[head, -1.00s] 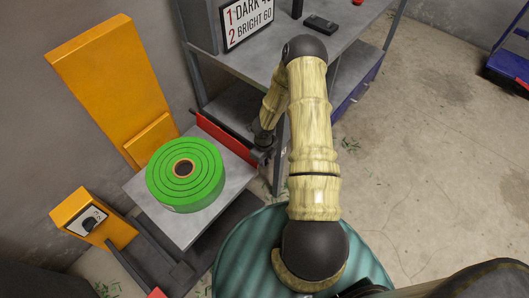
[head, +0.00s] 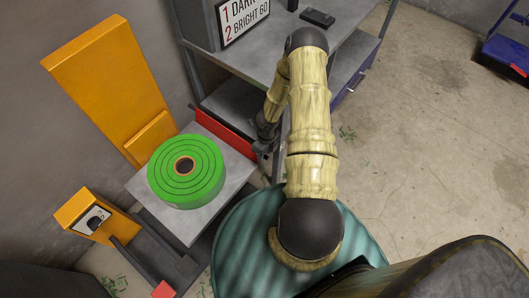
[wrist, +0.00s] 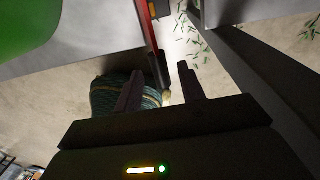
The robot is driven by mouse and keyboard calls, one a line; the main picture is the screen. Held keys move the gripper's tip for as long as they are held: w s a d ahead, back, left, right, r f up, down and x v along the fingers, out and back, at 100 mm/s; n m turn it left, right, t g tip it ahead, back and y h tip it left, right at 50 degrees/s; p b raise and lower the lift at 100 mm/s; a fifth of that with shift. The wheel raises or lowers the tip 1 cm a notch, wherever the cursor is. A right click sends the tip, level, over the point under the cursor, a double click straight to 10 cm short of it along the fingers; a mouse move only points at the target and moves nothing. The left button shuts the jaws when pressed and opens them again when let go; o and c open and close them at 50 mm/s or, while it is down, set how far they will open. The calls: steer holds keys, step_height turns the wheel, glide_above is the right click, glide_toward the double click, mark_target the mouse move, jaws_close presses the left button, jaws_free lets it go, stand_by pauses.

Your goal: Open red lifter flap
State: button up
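The red lifter flap (head: 225,132) stands upright as a long panel along the back right edge of the lifter's grey platform (head: 235,178). A green coil (head: 186,170) sits on that platform. My gripper (head: 264,150) is at the right end of the flap, partly hidden by its own dark links. In the wrist view my gripper (wrist: 160,84) has its fingers apart. The flap shows there edge-on as a narrow red strip (wrist: 144,22), its dark end reaching down towards the gap between the fingers. I cannot tell whether they touch.
The orange lifter back (head: 110,90) and an orange control box with a dial (head: 95,218) stand at the left. A grey metal shelf (head: 290,55) with a sign (head: 243,18) is close behind my gripper. A teal drum (head: 235,250) is below my arm. Floor is open at the right.

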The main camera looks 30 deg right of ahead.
steer(key=shift+r, duration=0.1)
step_height(320, 180, up, 17)
steer(key=d+p, duration=0.1)
steer(key=p, duration=0.3)
steer(key=shift+w+d+p, duration=0.15)
steer(key=shift+w+p, duration=0.1)
steer(key=shift+p, duration=0.05)
